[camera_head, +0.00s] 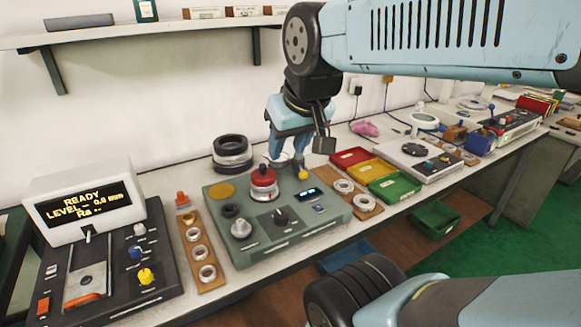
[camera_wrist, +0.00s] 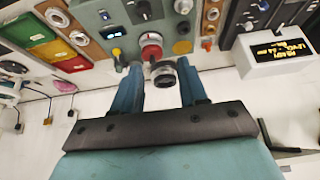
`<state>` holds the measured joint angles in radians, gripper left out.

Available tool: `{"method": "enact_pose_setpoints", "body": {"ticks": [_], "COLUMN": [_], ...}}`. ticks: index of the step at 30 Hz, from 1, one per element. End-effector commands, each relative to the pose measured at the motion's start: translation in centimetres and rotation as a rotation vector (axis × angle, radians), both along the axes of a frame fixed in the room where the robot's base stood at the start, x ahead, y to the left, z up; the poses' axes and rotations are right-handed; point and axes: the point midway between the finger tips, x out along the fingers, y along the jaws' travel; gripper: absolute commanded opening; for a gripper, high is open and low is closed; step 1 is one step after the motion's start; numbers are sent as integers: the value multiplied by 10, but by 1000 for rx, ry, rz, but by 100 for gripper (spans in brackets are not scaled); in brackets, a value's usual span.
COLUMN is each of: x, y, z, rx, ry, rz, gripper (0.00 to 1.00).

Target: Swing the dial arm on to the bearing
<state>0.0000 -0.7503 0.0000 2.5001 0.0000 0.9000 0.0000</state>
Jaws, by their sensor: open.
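The grey-green station (camera_head: 242,247) stands mid-bench with a red-topped round part (camera_head: 263,183), a yellow disc (camera_head: 221,191), a black knob (camera_head: 281,216) and a small lit display. A yellow knob (camera_head: 303,174) sits at its back right corner. A pale round part (camera_head: 278,160) shows behind the red part, partly hidden by my fingers; I cannot tell if it belongs to the dial arm. My gripper (camera_head: 286,158) is open and empty above the station's back edge, fingers down. In the wrist view the red part (camera_wrist: 151,46) lies just beyond the fingertips (camera_wrist: 159,65). No bearing is clearly identifiable.
Dark stacked rings (camera_head: 231,150) stand behind the station. Wooden ring holders (camera_head: 200,250) flank it. A black console with a READY display (camera_head: 82,207) is at left. Red, yellow and green trays (camera_head: 395,187) and a white instrument (camera_head: 415,158) are at right.

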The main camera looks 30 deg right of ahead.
Motion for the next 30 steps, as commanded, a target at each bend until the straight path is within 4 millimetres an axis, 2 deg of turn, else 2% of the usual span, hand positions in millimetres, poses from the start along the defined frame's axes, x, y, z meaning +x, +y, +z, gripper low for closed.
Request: {"method": "enact_pose_setpoints", "body": {"ticks": [1, 6, 10, 20, 30], "x": [0, 5, 22, 96, 169], "y": [0, -2, -8, -46, -108], "z": [0, 1, 1, -9, -45], "rx": [0, 6, 24, 108, 202], "ry": [0, 10, 44, 174, 296], "rz": [0, -8, -40, -168, -312], "gripper": [43, 58, 58, 58, 58]}}
